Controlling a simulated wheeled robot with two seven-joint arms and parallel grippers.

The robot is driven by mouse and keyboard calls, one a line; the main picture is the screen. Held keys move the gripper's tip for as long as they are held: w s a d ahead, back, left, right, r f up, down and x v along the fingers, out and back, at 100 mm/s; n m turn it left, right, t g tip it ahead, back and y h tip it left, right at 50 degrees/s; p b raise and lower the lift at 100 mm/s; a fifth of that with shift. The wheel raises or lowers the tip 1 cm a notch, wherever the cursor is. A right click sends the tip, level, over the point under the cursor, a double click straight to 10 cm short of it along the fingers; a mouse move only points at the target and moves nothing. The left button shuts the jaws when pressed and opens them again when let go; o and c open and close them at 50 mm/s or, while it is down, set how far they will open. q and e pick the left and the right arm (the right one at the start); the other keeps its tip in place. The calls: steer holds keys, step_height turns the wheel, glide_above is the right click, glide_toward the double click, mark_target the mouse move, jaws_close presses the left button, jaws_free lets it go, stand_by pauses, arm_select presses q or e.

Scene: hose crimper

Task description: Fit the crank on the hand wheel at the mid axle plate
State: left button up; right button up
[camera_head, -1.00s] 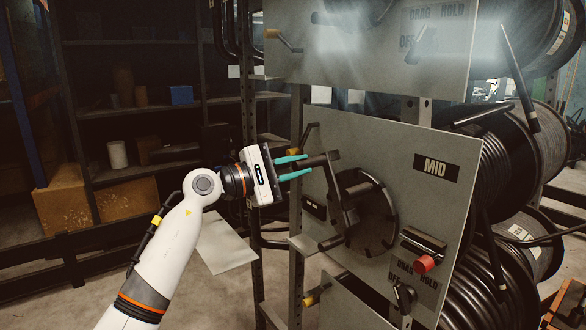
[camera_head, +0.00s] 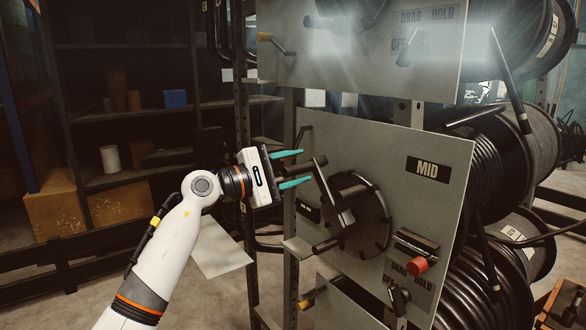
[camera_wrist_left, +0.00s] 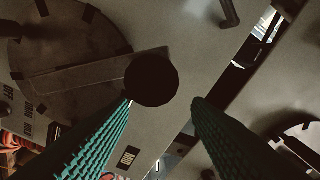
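The hand wheel (camera_head: 370,222) is a dark notched disc on the mid axle plate (camera_head: 440,165), marked MID. The crank (camera_head: 331,190) is a flat dark arm slanting from the wheel's middle up to the left, with a round handle sticking out. In the left wrist view the handle's dark round end (camera_wrist_left: 152,78) faces the camera and the crank arm (camera_wrist_left: 85,78) lies across the wheel (camera_wrist_left: 60,40). Whether the crank is fully seated on the axle I cannot tell. My left gripper (camera_head: 305,167) is open, its teal fingers apart around the handle's end. My right gripper is not in view.
A red knob (camera_head: 417,266) and a small lever (camera_head: 398,296) sit low right on the plate. An upper plate (camera_head: 350,65) carries another crank (camera_head: 275,43). Hose reels (camera_head: 515,150) stand at right, dark shelves (camera_head: 120,130) at back left.

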arm_select(q)
steer(key=shift+f, duration=0.15)
steer(key=shift+s+a, duration=0.15)
steer(key=shift+a, duration=0.25)
steer(key=b+v, duration=0.3)
steer(key=v, duration=0.8)
steer(key=shift+s, duration=0.1)
